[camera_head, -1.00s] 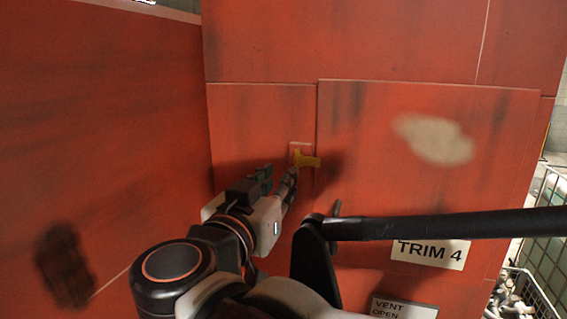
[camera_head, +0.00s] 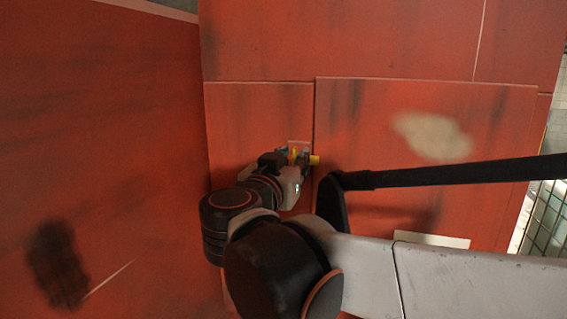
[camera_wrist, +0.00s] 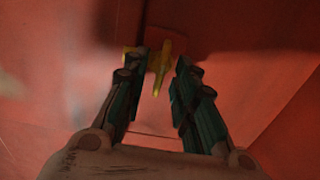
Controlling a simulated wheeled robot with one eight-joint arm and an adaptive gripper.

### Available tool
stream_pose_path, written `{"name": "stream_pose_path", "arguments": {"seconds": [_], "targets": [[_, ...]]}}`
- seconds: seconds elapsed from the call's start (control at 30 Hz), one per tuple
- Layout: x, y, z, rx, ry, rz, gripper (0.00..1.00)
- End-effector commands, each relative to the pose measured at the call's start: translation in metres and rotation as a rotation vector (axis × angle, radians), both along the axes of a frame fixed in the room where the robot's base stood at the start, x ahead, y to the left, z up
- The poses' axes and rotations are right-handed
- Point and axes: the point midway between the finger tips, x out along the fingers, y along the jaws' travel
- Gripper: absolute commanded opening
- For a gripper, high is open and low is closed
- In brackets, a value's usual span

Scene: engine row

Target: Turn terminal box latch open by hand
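The terminal box latch is a small yellow handle (camera_head: 315,160) on a pale plate on the red panel, left of a raised panel's edge. The handle's end sticks out to the right of my gripper (camera_head: 300,157), whose fingers hide part of it. In the wrist view the yellow latch (camera_wrist: 160,66) shows between and just beyond the fingertips of my gripper (camera_wrist: 163,74). The two dark green fingers stand apart, with a gap visible on the right side of the latch. Contact on the left side cannot be told.
A red wall (camera_head: 100,150) stands close on the left. The raised red panel (camera_head: 400,110) with a pale worn patch lies to the right. A white label (camera_head: 432,239) is partly covered by my arm. A wire mesh cage (camera_head: 546,225) shows at the far right.

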Motion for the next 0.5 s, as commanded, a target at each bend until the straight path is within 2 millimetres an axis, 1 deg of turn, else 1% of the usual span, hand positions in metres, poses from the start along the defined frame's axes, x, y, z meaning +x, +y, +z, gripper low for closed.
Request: {"name": "stream_pose_path", "arguments": {"seconds": [0.03, 0.13, 0.5], "targets": [[-0.0001, 0.0, 0.0, 0.0, 0.0, 0.0, 0.24], [-0.0002, 0.0002, 0.0, 0.0, 0.0, 0.0, 0.01], [-0.0001, 0.0001, -0.0001, -0.008, 0.003, 0.0, 0.0]]}}
